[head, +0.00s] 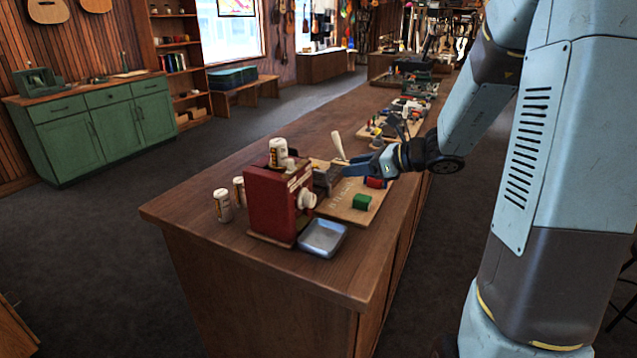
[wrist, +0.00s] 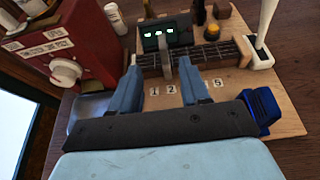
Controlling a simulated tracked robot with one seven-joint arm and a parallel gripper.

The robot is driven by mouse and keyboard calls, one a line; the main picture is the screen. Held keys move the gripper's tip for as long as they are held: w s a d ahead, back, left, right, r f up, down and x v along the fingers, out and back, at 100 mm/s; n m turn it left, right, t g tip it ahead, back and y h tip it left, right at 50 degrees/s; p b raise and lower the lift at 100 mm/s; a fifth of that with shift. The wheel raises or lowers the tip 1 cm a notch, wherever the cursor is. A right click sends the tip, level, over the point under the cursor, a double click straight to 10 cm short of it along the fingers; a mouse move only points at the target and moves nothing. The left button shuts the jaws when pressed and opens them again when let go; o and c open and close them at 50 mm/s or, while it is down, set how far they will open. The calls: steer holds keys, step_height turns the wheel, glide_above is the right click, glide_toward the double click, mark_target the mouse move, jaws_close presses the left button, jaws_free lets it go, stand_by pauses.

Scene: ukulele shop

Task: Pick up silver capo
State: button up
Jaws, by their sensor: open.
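The silver capo (wrist: 167,60) shows in the wrist view as a narrow grey bar standing across a short fretboard (wrist: 222,52), in front of a dark tuner with lit green marks (wrist: 165,37). My gripper (wrist: 160,78) is open, with one blue finger on each side of the space just before the capo. The fingers look apart from it. In the head view my gripper (head: 362,168) is low over the wooden board (head: 340,212) on the counter. The capo cannot be made out clearly there.
A red box with a knob (head: 272,203) and a metal tray (head: 322,238) stand left of the board. Cans (head: 222,205) stand near the counter's left edge. The counter's front corner is clear.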

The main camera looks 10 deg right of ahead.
mark_target(314, 180)
steer(key=x, duration=0.8)
steer(key=shift+w+a, duration=0.15)
steer(key=shift+w, duration=0.05)
steer(key=shift+d+f+x, duration=0.1)
steer(key=shift+f+x, duration=0.05)
steer(key=shift+x, duration=1.15)
steer(key=shift+d+f+x, duration=0.15)
steer(key=shift+x, duration=1.2)
steer(key=shift+w, duration=0.1)
jaws_close()
